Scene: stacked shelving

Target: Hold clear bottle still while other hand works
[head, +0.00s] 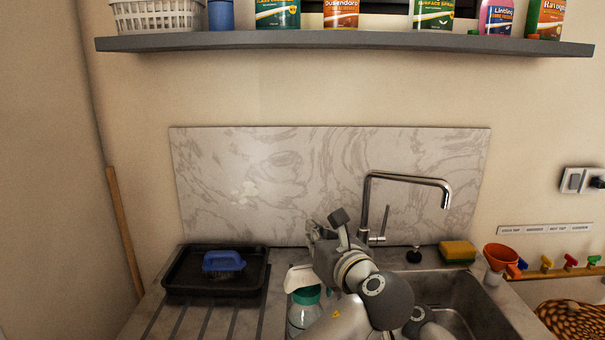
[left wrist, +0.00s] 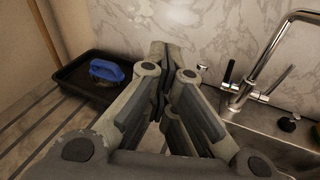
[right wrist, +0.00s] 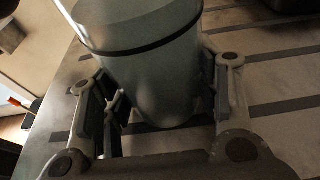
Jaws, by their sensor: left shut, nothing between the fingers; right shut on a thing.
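The clear bottle (head: 302,318) with a teal top stands upright at the bottom middle of the head view, left of the sink basin. A pale piece (head: 298,278) shows just above the teal; I cannot tell what it is. My right gripper (right wrist: 165,95) is shut around the body of the bottle (right wrist: 150,65), one finger on each side. That gripper is hidden in the head view. My left gripper (head: 330,226) is raised above and right of the bottle, apart from it. Its fingers are together and empty in the left wrist view (left wrist: 172,75).
A tap (head: 405,182) arches over the sink (head: 450,292) at right. A black tray (head: 182,278) with a blue-handled brush (head: 223,261) lies left. A yellow sponge (head: 457,251) and orange funnel (head: 501,256) stand behind the sink. A shelf (head: 340,41) with bottles hangs above.

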